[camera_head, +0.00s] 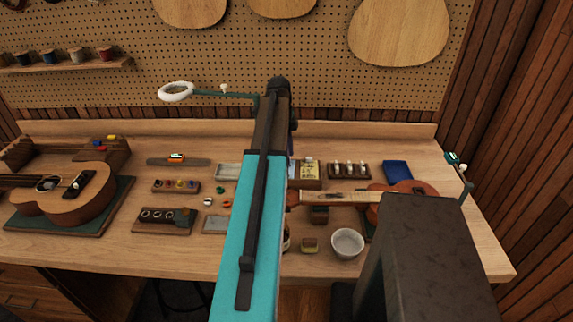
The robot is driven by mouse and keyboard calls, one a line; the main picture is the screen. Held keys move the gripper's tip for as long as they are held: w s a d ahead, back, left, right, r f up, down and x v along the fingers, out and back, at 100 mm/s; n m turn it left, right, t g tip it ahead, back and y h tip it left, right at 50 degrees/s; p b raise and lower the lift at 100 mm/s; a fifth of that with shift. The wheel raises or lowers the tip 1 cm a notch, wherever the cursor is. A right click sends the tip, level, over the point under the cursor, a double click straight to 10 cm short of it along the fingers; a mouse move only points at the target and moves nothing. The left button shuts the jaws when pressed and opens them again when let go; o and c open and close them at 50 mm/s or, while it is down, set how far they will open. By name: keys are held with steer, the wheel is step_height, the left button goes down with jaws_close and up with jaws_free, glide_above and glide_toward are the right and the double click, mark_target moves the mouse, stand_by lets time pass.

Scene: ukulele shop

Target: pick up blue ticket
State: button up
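No thing is clearly readable as a blue ticket. A narrow blue sliver (291,171) shows just right of my teal arm, next to a yellow ticket-like piece (308,169) with small marks on it, in a wooden holder (307,185). Most of whatever the sliver belongs to is hidden behind my arm. A flat dark-blue piece (397,171) lies at the back right of the bench; I cannot tell whether it is a cloth or a ticket. My arm rises across the middle of the view, and my gripper cannot be made out.
The wooden bench (330,259) holds a ukulele (80,190) on a mat at left and another (409,187) at right. A white bowl (347,242), small trays and a block with white pegs (348,171) stand between. A ring lamp (176,91) overhangs the back.

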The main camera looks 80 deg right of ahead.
jaws_close()
steer(key=shift+r, duration=0.15)
steer(key=shift+r+b, duration=0.95)
steer(key=shift+r, duration=0.6)
steer(key=s+a+r+b, duration=0.1)
steer(key=a+b, duration=0.3)
steer(key=a, duration=1.2)
steer(key=shift+r, duration=0.3)
steer(key=shift+d, duration=0.1)
